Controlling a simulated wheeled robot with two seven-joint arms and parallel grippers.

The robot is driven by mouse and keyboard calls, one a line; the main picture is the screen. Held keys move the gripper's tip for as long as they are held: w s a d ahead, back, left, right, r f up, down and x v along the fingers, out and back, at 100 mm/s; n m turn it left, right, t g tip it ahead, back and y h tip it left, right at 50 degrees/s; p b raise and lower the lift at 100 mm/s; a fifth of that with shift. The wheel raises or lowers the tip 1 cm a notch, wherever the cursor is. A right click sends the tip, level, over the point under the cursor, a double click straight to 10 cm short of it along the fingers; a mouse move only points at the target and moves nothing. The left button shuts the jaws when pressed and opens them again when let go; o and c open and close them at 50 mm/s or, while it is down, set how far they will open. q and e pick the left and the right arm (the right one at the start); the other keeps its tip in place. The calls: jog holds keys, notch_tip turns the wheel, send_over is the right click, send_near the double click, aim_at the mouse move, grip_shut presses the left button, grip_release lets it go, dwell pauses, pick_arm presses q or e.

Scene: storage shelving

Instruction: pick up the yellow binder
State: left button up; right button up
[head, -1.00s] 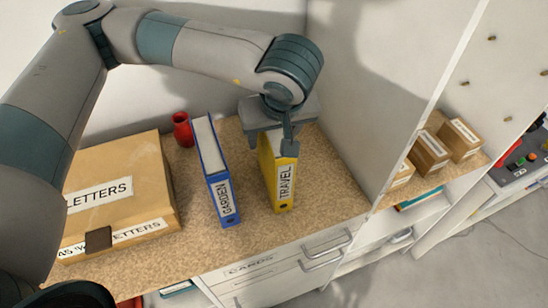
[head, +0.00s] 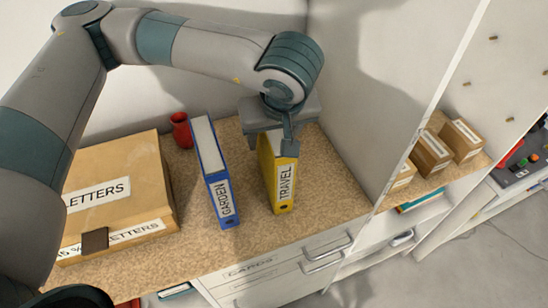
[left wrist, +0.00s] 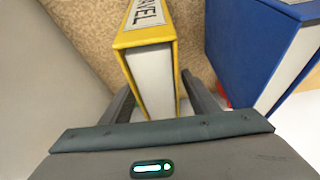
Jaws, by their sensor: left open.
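The yellow binder (head: 284,185), labelled TRAVEL, stands upright on the cork-coloured shelf top. My left gripper (head: 278,140) is over its top, and its body hides the binder's rear part. In the left wrist view the yellow binder (left wrist: 150,45) runs up between the two open fingers of my left gripper (left wrist: 158,100), one finger on each side. I cannot tell whether either finger touches it. My right gripper is not in view.
A blue binder (head: 219,195) labelled GARDEN stands just left of the yellow one. A LETTERS box (head: 120,185) lies further left, and a red vase (head: 181,130) stands behind. A grey wall panel (head: 365,110) rises on the right. Drawers (head: 270,275) are below.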

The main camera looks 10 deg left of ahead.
pick_arm(q)
jog(key=shift+c, duration=0.6)
grip_shut()
jog(key=shift+r, duration=0.1)
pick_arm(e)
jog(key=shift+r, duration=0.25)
